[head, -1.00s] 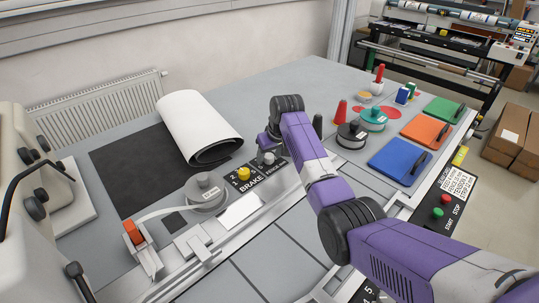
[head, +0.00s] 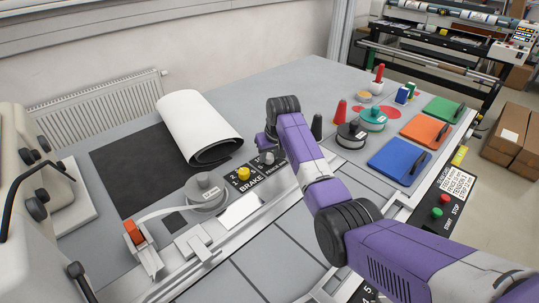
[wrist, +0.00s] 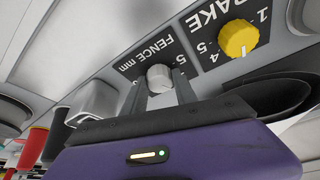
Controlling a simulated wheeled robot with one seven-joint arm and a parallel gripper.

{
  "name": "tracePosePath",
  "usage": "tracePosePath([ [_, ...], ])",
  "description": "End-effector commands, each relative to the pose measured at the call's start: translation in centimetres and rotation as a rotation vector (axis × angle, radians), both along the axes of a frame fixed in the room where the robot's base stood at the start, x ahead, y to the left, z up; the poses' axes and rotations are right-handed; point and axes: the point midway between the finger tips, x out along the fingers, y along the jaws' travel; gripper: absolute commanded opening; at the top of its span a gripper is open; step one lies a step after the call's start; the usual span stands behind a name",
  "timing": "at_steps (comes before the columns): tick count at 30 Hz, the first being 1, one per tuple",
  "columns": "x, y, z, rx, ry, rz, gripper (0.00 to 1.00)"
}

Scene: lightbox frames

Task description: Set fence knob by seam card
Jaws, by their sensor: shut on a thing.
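The grey fence knob (wrist: 159,77) sits on a black panel marked "FENCE mm" in the wrist view. My gripper (wrist: 160,88) is shut on this knob, one finger on each side. The knob's pointer and most of its scale cannot be read. In the head view the fence knob (head: 267,158) shows just below the end of my arm, and my fingers are mostly hidden there. A white printed card (head: 461,184), apparently the seam card, lies at the table's right edge. Its small lines are too blurred to read surely.
A yellow brake knob (wrist: 238,38) stands close beside the fence knob. A white-and-black roll (head: 200,127) lies behind the panel. A tape reel (head: 207,192) is to the left. Dark and teal spools (head: 373,118) and coloured pads (head: 399,160) lie to the right of my arm.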

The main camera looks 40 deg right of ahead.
Motion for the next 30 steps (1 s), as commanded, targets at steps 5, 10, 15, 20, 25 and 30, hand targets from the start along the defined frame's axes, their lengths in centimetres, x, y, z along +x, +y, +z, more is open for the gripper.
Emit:
tracePosePath([
  [5,0.09,0.29,0.10,0.001,0.002,-0.129,0.00],
  [10,0.17,0.34,0.04,0.001,0.001,-0.289,0.00],
  [15,0.28,0.36,-0.06,0.000,-0.001,-0.449,0.00],
  [20,0.36,0.41,-0.15,0.000,-0.001,-0.595,0.00],
  [25,0.41,0.43,-0.23,0.000,-0.001,-0.728,0.00],
  [30,0.44,0.42,-0.21,0.000,-0.001,-0.832,0.00],
])
